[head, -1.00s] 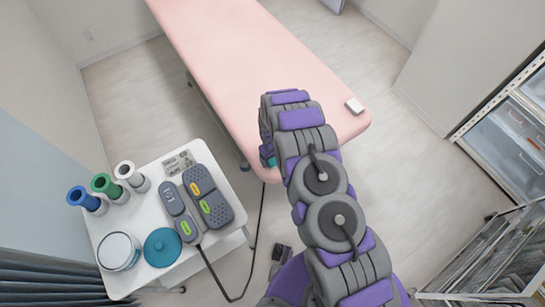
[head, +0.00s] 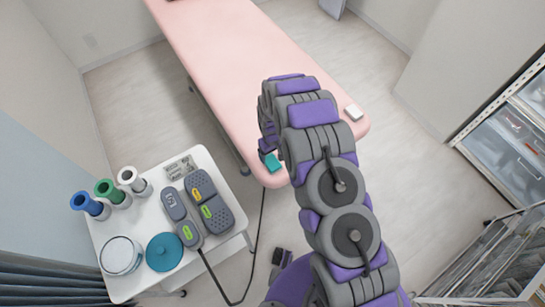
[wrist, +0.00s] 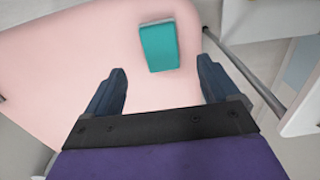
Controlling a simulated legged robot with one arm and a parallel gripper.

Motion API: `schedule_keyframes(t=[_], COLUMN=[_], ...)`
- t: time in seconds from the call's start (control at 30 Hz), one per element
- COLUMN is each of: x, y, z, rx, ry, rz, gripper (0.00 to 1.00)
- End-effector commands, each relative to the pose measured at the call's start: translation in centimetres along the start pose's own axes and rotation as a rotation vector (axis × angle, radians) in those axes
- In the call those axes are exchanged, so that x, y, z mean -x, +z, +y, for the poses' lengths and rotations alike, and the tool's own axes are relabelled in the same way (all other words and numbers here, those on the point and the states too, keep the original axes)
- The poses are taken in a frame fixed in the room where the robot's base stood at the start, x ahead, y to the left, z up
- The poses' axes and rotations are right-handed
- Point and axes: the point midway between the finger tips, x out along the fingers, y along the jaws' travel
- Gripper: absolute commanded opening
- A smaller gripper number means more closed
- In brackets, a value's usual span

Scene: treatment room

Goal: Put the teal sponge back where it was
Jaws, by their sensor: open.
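The teal sponge (head: 272,162) lies on the near end of the pink treatment bed (head: 225,60), close to its edge. In the wrist view the sponge (wrist: 158,46) lies flat on the pink surface, ahead of my gripper (wrist: 162,85) and between the lines of its two fingers. My gripper is open and empty, with a gap between its fingertips and the sponge in the picture. In the head view my gripper is mostly hidden behind my own arm, just beside the sponge.
A white cart (head: 140,225) at the left holds blue, green and white rolls, a round jar (head: 121,256), a teal lid (head: 164,252) and grey devices (head: 208,203). A cable hangs from the cart. A small white box (head: 354,113) lies on the bed's right edge.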

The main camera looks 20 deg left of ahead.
Motion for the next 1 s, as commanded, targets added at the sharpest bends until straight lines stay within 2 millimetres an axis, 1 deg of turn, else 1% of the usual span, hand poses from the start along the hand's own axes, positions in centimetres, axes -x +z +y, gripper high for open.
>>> schedule_keyframes(t=[0.03,0.1,0.2,0.47,0.57,0.67,0.7,0.77,0.8,0.87,0.9,0.97,1.0], x=[1.1,2.0,2.9,3.0,4.0,6.2,7.7,9.9,11.6,13.7,15.3,17.4,18.8], y=[-0.1,-0.1,-0.1,0.0,0.2,1.0,1.4,2.3,2.9,4.2,5.0,6.3,7.2], z=[0.1,0.0,0.0,0.0,0.4,1.2,1.7,2.5,3.0,3.7,4.1,4.7,5.1], rx=[0.000,0.000,0.000,-0.001,-0.012,-0.042,-0.058,-0.086,-0.106,-0.138,-0.158,-0.187,-0.208], ry=[0.001,0.001,0.001,0.000,-0.001,-0.007,-0.009,-0.012,-0.014,-0.019,-0.021,-0.025,-0.026], rz=[0.002,0.002,0.002,0.000,0.000,-0.006,-0.007,-0.009,-0.008,-0.015,-0.019,-0.023,-0.025], gripper=[0.88,0.88,0.88,0.88,0.88,0.88,0.88,0.88,0.88,0.88,0.88,0.88,0.88])
